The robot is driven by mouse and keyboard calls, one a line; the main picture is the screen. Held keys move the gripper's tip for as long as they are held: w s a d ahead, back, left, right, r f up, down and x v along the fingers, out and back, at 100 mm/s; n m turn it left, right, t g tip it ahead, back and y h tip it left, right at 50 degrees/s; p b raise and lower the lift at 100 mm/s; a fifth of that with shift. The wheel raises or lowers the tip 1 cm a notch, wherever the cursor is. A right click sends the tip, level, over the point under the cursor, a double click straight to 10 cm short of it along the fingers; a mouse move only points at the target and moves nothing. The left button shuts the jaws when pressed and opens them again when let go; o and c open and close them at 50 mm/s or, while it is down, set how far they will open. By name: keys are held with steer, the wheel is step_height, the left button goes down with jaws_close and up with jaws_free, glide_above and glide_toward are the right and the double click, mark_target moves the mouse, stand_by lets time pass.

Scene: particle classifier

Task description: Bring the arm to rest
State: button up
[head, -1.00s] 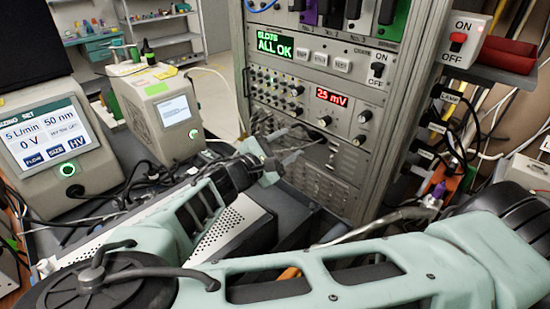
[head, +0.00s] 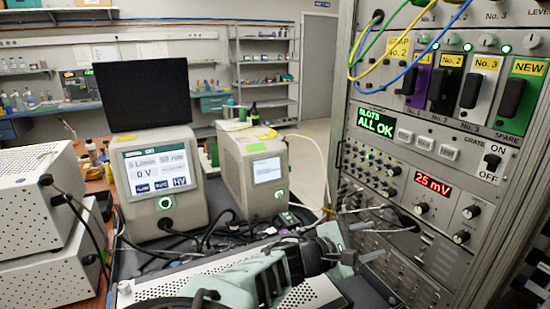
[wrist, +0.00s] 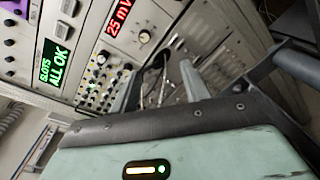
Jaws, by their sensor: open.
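My gripper (head: 372,238) is at the lower middle of the head view, at the end of my folded pale green arm, pointing right toward the front of the instrument rack (head: 400,155). In the wrist view its two grey fingers stand apart with nothing between them (wrist: 160,88). The rack panel is behind the fingers, with its red "25 mV" display (wrist: 120,14) and green "ALL OK" display (wrist: 57,55). I cannot tell the exact gap between fingertips and panel. Most of my arm is below the head view.
Two beige instruments, one with a touchscreen (head: 158,172) and one smaller (head: 262,175), stand behind my arm. White perforated boxes (head: 35,190) are at the left. Yellow, green and blue cables (head: 405,50) loop across the rack top. Open floor (head: 315,130) shows behind.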

steer(key=s+f+m+g+y, duration=0.3)
steer(key=s+f+g+y, duration=0.45)
steer(key=s, duration=0.45)
steer(key=s+a+r+m+t+y, duration=0.2)
steer(key=s+a+r+y, duration=0.7)
steer(key=s+r, duration=0.3)
step_height(320, 180, up, 2)
steer(key=shift+a+r+m, duration=0.25)
steer(key=shift+a+m, duration=0.05)
steer(key=shift+a, duration=0.55)
steer(key=shift+w+d+t, duration=0.1)
steer(key=shift+t, duration=0.15)
